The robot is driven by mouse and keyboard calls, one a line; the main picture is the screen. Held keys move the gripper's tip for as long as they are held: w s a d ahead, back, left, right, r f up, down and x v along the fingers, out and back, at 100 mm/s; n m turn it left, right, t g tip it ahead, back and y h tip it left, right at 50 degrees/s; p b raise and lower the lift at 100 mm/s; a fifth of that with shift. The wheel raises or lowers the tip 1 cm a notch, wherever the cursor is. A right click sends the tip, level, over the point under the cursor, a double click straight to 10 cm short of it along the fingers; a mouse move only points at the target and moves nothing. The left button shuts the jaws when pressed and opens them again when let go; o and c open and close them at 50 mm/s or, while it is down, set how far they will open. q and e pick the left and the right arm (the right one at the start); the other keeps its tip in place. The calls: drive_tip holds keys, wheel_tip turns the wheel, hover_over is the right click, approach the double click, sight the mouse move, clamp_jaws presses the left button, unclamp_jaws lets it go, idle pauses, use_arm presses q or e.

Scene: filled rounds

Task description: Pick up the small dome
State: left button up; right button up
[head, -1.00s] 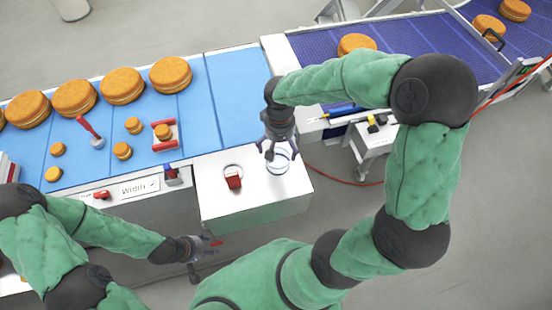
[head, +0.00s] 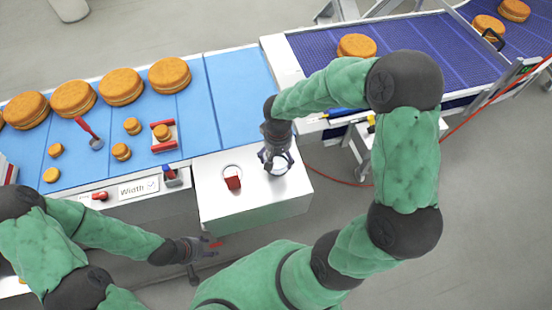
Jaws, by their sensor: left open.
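A small whitish round thing, which looks like the small dome (head: 279,168), stands on the right part of the white metal box top (head: 240,205). My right gripper (head: 277,161) points down over it, with its fingers spread to either side of it. The gripper hides part of the dome, and I cannot tell whether the fingers touch it. My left gripper (head: 205,262) is open and empty, low in front of the box.
A blue conveyor (head: 230,95) behind carries large filled rounds (head: 121,86), small ones (head: 132,126), a red-handled tool (head: 90,134) and a red holder (head: 164,137). A purple conveyor (head: 420,50) lies at back right.

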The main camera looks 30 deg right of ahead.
sight(277, 158)
drive_tip(key=c, duration=0.3)
drive_tip(key=shift+s, duration=0.1)
drive_tip(key=shift+c, duration=0.2)
drive_tip(key=shift+a+f, duration=0.1)
drive_tip(key=shift+r, duration=0.45)
wheel_tip(277, 158, up, 2)
drive_tip(key=shift+r, duration=0.2)
drive_tip(key=s+a+r, duration=0.1)
drive_tip(key=a+r, duration=0.2)
drive_tip(key=a, duration=0.1)
drive_tip(key=s+a+r, duration=0.2)
drive_tip(key=a+r, duration=0.1)
drive_tip(key=a, duration=0.1)
drive_tip(key=s+a+r+p, duration=0.1)
drive_tip(key=s+a+r, duration=0.1)
drive_tip(key=a+r, duration=0.2)
drive_tip(key=shift+a, duration=0.45)
